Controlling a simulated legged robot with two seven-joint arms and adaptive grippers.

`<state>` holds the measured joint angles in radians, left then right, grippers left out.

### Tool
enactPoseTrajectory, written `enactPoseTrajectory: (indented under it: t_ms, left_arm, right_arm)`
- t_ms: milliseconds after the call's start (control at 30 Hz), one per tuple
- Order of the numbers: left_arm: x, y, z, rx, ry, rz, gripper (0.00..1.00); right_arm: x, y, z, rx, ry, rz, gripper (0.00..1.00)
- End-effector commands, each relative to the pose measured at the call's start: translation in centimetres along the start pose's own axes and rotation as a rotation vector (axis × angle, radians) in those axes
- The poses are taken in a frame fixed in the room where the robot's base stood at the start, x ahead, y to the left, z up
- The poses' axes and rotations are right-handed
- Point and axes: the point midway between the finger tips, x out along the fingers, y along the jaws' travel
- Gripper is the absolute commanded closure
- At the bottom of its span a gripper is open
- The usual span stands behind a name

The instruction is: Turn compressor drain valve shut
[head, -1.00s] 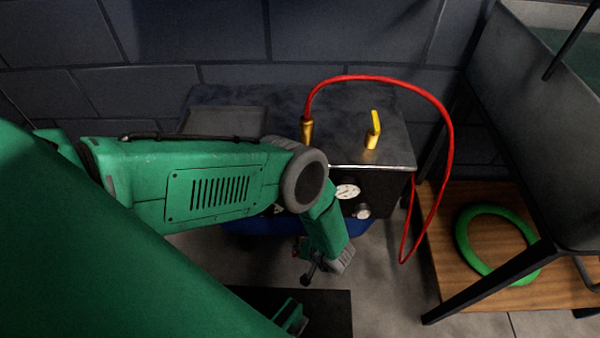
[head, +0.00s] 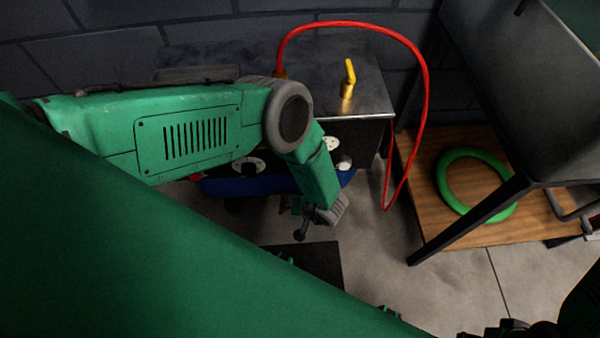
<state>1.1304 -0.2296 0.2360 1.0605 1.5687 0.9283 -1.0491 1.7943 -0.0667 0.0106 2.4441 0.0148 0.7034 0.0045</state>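The compressor (head: 358,98) stands against the wall, with a dark top box and a blue tank (head: 250,186) below. A valve with a yellow lever (head: 350,71) on a brass body stands on its top, the lever pointing up and slightly tilted. My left arm crosses in front of the compressor and hides much of its front. My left gripper (head: 302,230) hangs low in front of the blue tank, below and apart from the yellow lever; its fingers are too small and dark to read. Dark parts of my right gripper (head: 508,328) show at the bottom right edge, cut off.
A red hose (head: 425,90) arches from the compressor's top and down its right side. A gauge (head: 331,143) and a knob (head: 344,162) are on the front. A green ring (head: 447,185) lies on a wooden board (head: 420,225) under a dark metal bench (head: 500,80).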

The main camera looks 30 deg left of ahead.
Motion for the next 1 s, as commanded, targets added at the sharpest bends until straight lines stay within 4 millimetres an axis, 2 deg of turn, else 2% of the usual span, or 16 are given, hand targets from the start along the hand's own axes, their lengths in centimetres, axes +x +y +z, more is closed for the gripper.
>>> enactPoseTrajectory:
  t_ms: [33, 200, 400, 600, 867, 1000]
  left_arm:
    - [-1.3, 0.1, -0.1, 0.002, 0.001, 0.003, 0.69]
    - [-4.9, 0.0, -0.2, 0.001, 0.002, 0.001, 0.69]
    - [-7.9, 0.0, -0.1, -0.001, 0.002, 0.000, 0.69]
    - [-8.8, -0.1, -0.1, 0.000, 0.002, -0.001, 0.69]
    - [-8.8, -0.1, -0.1, -0.003, 0.001, -0.001, 0.69]
    - [-8.9, 0.1, -0.2, -0.101, 0.000, 0.010, 0.69]
  right_arm:
    - [0.0, 0.0, 0.0, 0.000, 0.000, 0.000, 0.60]
    - [0.0, 0.0, 0.0, 0.000, 0.000, 0.000, 0.60]
    - [0.0, 0.0, 0.0, 0.000, 0.000, 0.000, 0.60]
    - [0.0, 0.0, 0.0, 0.000, 0.000, 0.000, 0.60]
    - [0.1, 0.2, 0.0, 0.000, 0.000, -0.006, 0.60]
    - [-0.4, 0.2, 0.0, 0.000, -0.001, -0.006, 0.60]
